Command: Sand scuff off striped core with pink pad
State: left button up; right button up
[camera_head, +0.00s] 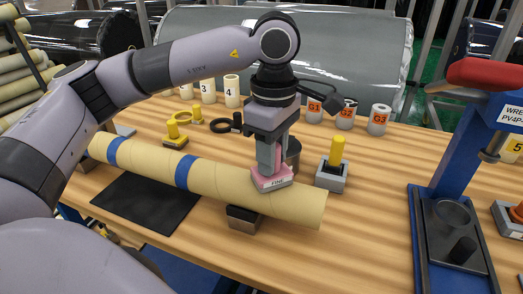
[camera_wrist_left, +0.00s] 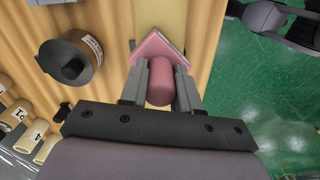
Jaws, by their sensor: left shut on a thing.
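The striped core (camera_head: 222,188) is a long tan tube with blue bands, lying across the wooden table in the head view. Its right end rests on a dark block (camera_head: 243,218). My left gripper (camera_head: 271,168) is over the right part of the core, shut on the pink pad (camera_head: 270,179), whose face is down at the top of the core. In the left wrist view the pad (camera_wrist_left: 158,47) has a round pink handle (camera_wrist_left: 160,82) between the two fingers, with the tan core (camera_wrist_left: 163,14) beyond it. The scuff is not visible. My right gripper is not in view.
A dark mat (camera_head: 145,203) lies in front of the core. Behind it stand numbered tan cores, grey cores (camera_head: 378,119) and a yellow-handled tool in a grey holder (camera_head: 332,176). A blue press stand (camera_head: 452,235) is at right. Bare table (camera_head: 375,215) lies between core and stand.

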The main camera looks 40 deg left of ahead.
pick_arm(q)
jog(key=shift+w+d, duration=0.2)
jog(key=shift+d, duration=0.5)
jog(key=shift+f, duration=0.15)
jog(key=shift+s+a+b, duration=0.3)
jog(key=shift+a+b, duration=0.1)
jog(key=shift+a, duration=0.6)
jog(key=shift+s+a+b, duration=0.25)
jog(key=shift+a+b, duration=0.1)
jog(key=shift+a, duration=0.6)
jog(key=shift+r+p, duration=2.1)
jog(key=shift+r, duration=0.95)
notch_tip(320, 180, up, 3)
jog(key=shift+p, duration=1.05)
jog(key=shift+w+a, duration=0.1)
jog(key=shift+w, duration=0.05)
